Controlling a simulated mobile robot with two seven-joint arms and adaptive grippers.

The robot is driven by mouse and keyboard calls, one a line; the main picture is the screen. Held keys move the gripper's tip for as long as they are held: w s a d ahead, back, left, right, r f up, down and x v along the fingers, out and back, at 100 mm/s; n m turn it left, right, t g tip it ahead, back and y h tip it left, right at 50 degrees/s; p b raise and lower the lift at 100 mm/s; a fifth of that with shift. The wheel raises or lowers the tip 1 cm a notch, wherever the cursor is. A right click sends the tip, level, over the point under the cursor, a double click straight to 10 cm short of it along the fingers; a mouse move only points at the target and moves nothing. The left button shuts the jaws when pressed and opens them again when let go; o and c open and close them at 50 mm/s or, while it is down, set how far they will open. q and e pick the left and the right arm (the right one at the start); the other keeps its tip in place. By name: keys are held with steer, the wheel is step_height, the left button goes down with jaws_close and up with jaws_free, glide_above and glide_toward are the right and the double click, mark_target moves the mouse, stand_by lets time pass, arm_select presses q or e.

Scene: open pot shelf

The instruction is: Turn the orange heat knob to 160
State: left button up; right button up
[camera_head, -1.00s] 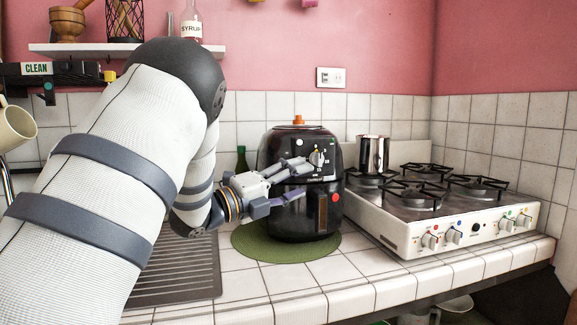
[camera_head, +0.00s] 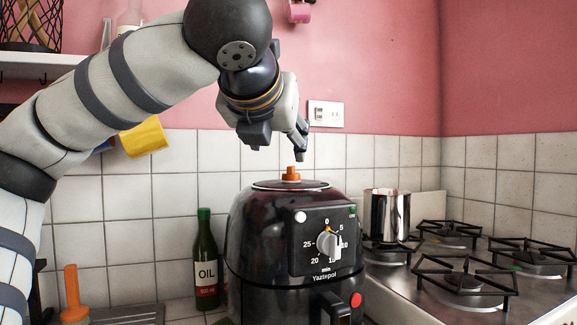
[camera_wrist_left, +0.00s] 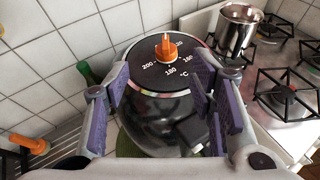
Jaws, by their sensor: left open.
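The orange heat knob (camera_head: 291,174) stands on top of the black air fryer (camera_head: 262,240). In the left wrist view the orange knob (camera_wrist_left: 166,46) sits on a black dial face with 160, 180 and 200 in white; its exact setting is too small to tell. My left gripper (camera_head: 280,150) is above the air fryer, pointing down, apart from the knob. In the left wrist view its purple-padded fingers (camera_wrist_left: 168,110) are wide open and empty, with the knob beyond them. The grey timer knob (camera_head: 328,243) is on the front panel. My right gripper is not in view.
A gas stove (camera_head: 400,285) with black grates is at the right, with a steel pot (camera_head: 386,214) on it. An oil bottle (camera_head: 206,262) stands left of the fryer. The tiled wall (camera_head: 180,180) is close behind. A wall socket (camera_head: 326,114) is above.

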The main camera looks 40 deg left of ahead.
mark_target(291, 174)
arm_select(q)
steer(key=shift+h, duration=0.3)
steer(key=x, duration=1)
steer(key=shift+w, duration=0.45)
steer(key=c, duration=1.2)
